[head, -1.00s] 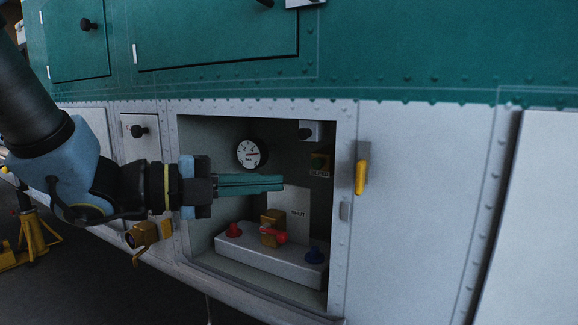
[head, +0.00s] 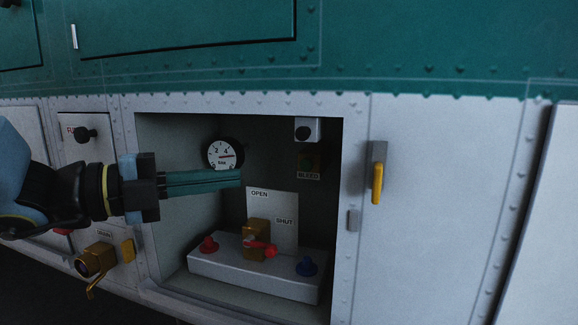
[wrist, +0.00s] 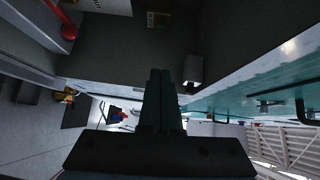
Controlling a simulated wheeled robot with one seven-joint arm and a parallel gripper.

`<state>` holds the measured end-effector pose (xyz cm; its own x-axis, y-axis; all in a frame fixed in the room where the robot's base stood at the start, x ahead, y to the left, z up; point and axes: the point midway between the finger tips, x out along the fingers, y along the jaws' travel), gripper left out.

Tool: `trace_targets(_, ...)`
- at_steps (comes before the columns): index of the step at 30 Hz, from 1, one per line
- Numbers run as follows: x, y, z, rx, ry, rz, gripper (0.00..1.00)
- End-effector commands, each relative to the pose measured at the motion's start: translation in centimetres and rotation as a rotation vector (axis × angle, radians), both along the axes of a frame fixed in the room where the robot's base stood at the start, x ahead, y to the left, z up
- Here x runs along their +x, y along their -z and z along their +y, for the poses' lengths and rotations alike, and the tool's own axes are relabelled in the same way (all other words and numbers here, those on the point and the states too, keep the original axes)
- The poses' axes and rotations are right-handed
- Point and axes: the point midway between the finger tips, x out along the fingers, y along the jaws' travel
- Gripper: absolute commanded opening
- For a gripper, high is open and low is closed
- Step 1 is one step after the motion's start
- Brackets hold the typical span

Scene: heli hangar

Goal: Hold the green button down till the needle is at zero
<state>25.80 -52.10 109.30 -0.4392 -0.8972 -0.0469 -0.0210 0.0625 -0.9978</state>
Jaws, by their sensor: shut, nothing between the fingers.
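The green button (head: 310,160) looks dim on the back wall of the open bay, above a BLEED label (head: 308,176). In the wrist view it seems to be the small dark green patch (wrist: 163,22) near the top. The round white gauge (head: 225,154), marked BAR, is to its left. Its red needle points right, just past the 4; the exact reading is too small to tell. My gripper (head: 240,178) has its teal fingers shut and empty, just below the gauge in the picture and left of the button, apart from the button. Its fingers also show in the wrist view (wrist: 160,72).
A valve block (head: 230,272) with a red knob (head: 209,244), a blue knob (head: 307,266) and a red-handled brass valve (head: 257,240) fills the bay floor. A white box (head: 307,129) hangs above the button. A yellow handle (head: 377,182) is right of the bay frame.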

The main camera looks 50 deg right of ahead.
Motion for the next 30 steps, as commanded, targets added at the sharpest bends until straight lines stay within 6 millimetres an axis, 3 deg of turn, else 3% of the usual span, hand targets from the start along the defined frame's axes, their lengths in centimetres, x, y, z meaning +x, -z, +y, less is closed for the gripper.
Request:
trace_targets(12, -2.2, -0.5, -4.2, 0.005, 0.004, 0.008, 0.00)
trace_targets(22, -3.3, -0.3, -6.5, 0.006, 0.003, 0.006, 0.00)
trace_targets(26, -4.6, 0.2, -8.9, 0.003, 0.005, 0.005, 0.00)
trace_targets(30, -3.6, 0.3, -10.7, 0.001, 0.001, 0.003, 0.00)
